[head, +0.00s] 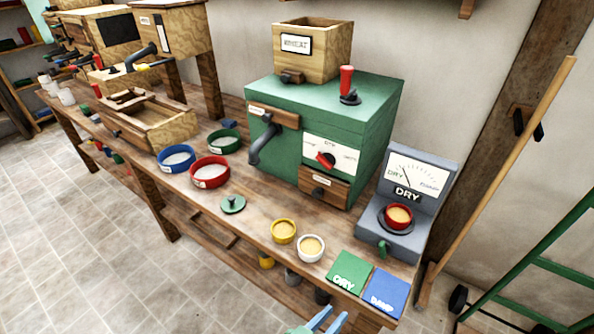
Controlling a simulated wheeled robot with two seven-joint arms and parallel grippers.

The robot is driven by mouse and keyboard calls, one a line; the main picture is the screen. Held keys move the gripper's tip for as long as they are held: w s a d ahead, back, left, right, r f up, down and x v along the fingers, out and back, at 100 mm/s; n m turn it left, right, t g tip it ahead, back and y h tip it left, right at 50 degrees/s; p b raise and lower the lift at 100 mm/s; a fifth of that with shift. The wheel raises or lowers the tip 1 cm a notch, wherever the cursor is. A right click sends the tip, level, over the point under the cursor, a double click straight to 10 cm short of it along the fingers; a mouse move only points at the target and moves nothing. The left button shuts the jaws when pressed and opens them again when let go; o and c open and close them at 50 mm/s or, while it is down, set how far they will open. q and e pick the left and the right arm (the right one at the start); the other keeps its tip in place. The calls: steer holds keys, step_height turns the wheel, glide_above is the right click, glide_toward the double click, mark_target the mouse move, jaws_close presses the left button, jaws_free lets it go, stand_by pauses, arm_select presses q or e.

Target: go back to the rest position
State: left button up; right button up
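My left gripper (334,315) shows only at the bottom edge of the head view, below the front edge of the workbench (130,137). Its two light blue fingers stand apart with nothing seen between them. It is clear of the bench-top objects. The rest of it is cut off by the picture edge. My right gripper is not in view.
On the bench near its right end lie a green DRY card (349,271) and a blue card (386,293), beside a grey meter (418,183) holding a red cup (398,216). Several bowls and a green mill (285,115) stand further left. Tiled floor (75,240) is open at left.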

arm_select(q)
steer(key=s+a+f+g+y, duration=0.25)
steer(key=a+f, duration=0.35)
steer(key=f, duration=0.3)
steer(key=s+a+f+g+y, duration=0.1)
steer(key=s+a+f+y, duration=0.25)
steer(key=a+f, duration=0.5)
steer(key=s+a+f+g+y, duration=0.1)
steer(key=s+a+f+g, duration=0.1)
steer(key=s+a+f, duration=0.2)
steer(key=s+a+f+n+g+y, duration=0.1)
steer(key=s+a+f, duration=0.2)
steer(key=s, duration=0.5)
steer(key=s+a+f+g+y, duration=0.1)
steer(key=s+a+f+g, duration=0.1)
steer(key=s+a+f, duration=0.2)
steer(key=s, duration=0.2)
steer(key=shift+s+a+f+n+g, duration=0.3)
steer(key=shift+a+f+n+g, duration=0.05)
steer(key=shift+a+n, duration=0.05)
